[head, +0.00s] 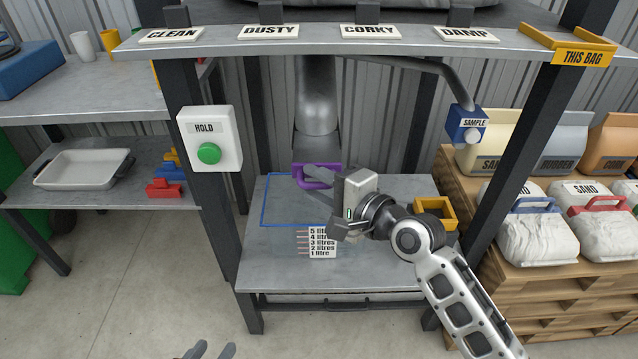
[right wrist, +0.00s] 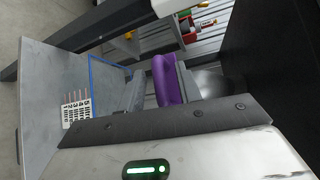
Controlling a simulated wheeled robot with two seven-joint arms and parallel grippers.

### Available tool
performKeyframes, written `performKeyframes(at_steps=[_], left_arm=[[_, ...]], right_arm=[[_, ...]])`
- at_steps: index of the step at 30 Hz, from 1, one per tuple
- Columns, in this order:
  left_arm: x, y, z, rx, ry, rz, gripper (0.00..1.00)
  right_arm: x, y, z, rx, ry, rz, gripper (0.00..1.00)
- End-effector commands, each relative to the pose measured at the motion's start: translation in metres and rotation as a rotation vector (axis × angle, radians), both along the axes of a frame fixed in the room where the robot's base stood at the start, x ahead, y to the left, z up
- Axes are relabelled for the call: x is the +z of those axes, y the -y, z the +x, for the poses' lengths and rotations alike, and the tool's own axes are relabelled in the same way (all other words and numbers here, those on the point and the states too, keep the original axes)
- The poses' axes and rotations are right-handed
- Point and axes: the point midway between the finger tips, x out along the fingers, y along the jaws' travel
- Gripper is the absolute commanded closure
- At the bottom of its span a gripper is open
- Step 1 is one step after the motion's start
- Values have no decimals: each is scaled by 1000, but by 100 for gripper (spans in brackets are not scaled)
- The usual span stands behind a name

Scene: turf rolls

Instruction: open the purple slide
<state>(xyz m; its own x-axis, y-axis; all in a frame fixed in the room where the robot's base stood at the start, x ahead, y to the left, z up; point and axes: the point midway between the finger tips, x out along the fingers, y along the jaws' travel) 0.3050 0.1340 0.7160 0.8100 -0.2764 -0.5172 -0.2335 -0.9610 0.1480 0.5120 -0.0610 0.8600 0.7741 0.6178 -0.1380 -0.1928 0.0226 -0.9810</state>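The purple slide (head: 318,182) shows as a loop-shaped handle below the grey chute (head: 317,100), above the lower table. My right gripper (head: 318,205) is at the handle, with its fingers apart. In the right wrist view the purple slide (right wrist: 167,80) appears between the two grey fingers (right wrist: 158,92). I cannot tell whether either finger touches it. My left gripper (head: 212,350) is at the bottom edge of the head view, fingers apart and empty, far from the slide. The back of the handle is hidden.
A blue-edged clear box (head: 263,203) with a litre scale (head: 321,243) stands under the chute. A yellow tray (head: 434,213) is to its right. A HOLD button box (head: 210,140) is on the left post, a blue SAMPLE box (head: 466,125) at right. Bags (head: 537,237) stand on pallets.

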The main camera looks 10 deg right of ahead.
Motion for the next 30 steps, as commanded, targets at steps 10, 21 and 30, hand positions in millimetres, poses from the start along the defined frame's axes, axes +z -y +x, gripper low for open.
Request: performKeyframes(at_steps=[10,21,30], left_arm=[[3,0,0,1,2,-1,64],[-1,0,0,1,2,-1,64],[-2,0,1,0,6,0,64]], right_arm=[[4,23,-29,0,-3,-3,66],[15,77,-97,1,-3,-5,66],[21,97,-122,1,-1,0,66]])
